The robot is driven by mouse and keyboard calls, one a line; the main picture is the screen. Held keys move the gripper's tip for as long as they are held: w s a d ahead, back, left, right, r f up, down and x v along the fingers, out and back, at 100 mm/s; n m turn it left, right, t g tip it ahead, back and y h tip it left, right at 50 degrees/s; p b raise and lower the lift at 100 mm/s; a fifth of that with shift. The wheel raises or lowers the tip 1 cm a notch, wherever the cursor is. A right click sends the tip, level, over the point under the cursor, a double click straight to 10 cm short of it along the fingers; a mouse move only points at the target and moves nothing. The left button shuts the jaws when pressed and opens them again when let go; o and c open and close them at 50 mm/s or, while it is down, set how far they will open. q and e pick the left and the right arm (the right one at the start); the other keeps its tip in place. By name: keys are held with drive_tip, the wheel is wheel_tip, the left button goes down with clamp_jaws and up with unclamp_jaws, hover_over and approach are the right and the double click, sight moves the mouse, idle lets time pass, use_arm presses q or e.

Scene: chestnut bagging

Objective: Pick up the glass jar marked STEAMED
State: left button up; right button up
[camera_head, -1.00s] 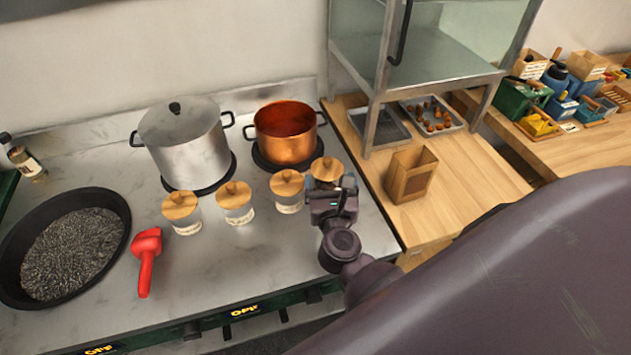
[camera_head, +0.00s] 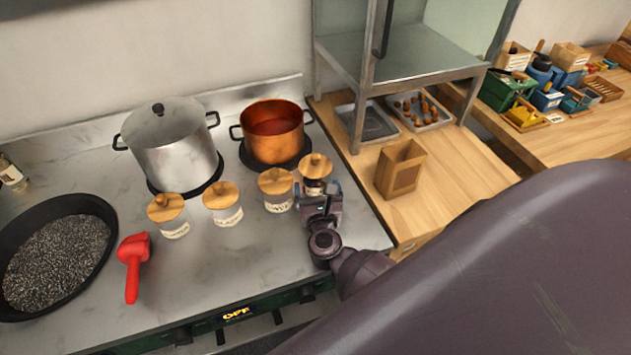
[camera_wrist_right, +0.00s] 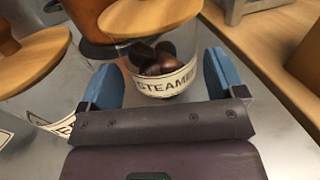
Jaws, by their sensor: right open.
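The glass jar marked STEAMED (camera_wrist_right: 166,72) has a wooden lid and dark chestnuts inside. In the right wrist view it stands between the two blue fingers of my open right gripper (camera_wrist_right: 166,84), with its label facing me. In the head view this jar (camera_head: 315,174) is the rightmost in a row of lidded jars on the stove top. My right gripper (camera_head: 318,192) is at its near side and hides its lower part. I cannot tell whether the fingers touch the glass. My left gripper is not in view.
Other lidded jars (camera_head: 276,190) stand close on the left. A copper pot (camera_head: 273,133) and a steel pot (camera_head: 172,148) are behind. A red-handled tool (camera_head: 133,262) and black pan (camera_head: 62,208) lie left. A wooden box (camera_head: 401,170) stands on the right counter.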

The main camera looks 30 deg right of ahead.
drive_tip(key=shift+x, duration=1.8)
drive_tip(key=shift+c, duration=0.5)
drive_tip(key=c, duration=0.8)
